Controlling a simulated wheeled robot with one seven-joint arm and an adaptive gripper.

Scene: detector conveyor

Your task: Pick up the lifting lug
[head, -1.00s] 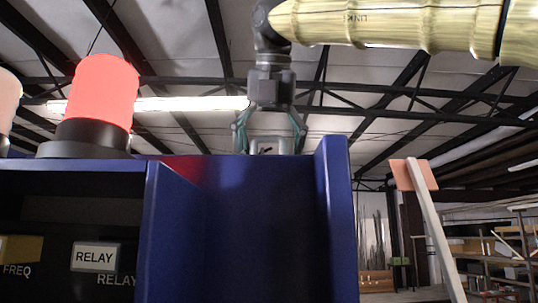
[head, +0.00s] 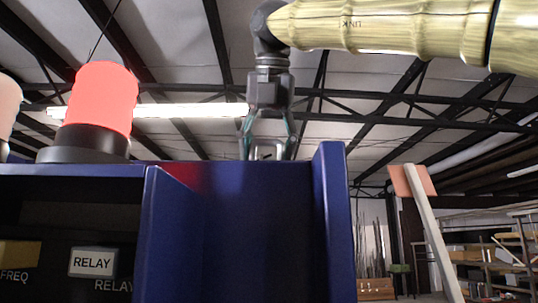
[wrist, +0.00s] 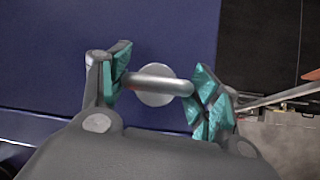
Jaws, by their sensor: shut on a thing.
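The lifting lug (wrist: 158,84) is a pale metal bar on a round base, on top of the blue cabinet (wrist: 60,55). In the wrist view my gripper (wrist: 155,88) has its teal-padded fingers on both ends of the bar, shut on it. In the head view my gripper (head: 267,145) points down behind the top edge of the blue cabinet (head: 262,225). There the lug is mostly hidden by the cabinet edge and the fingers. I cannot tell whether its base is clear of the surface.
A red beacon lamp (head: 101,98) on a dark base stands on the cabinet to the left. Below are shelves with a RELAY label (head: 93,262) and a FREQ box (head: 18,254). At right a pale slanted post (head: 432,230) stands before shelving.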

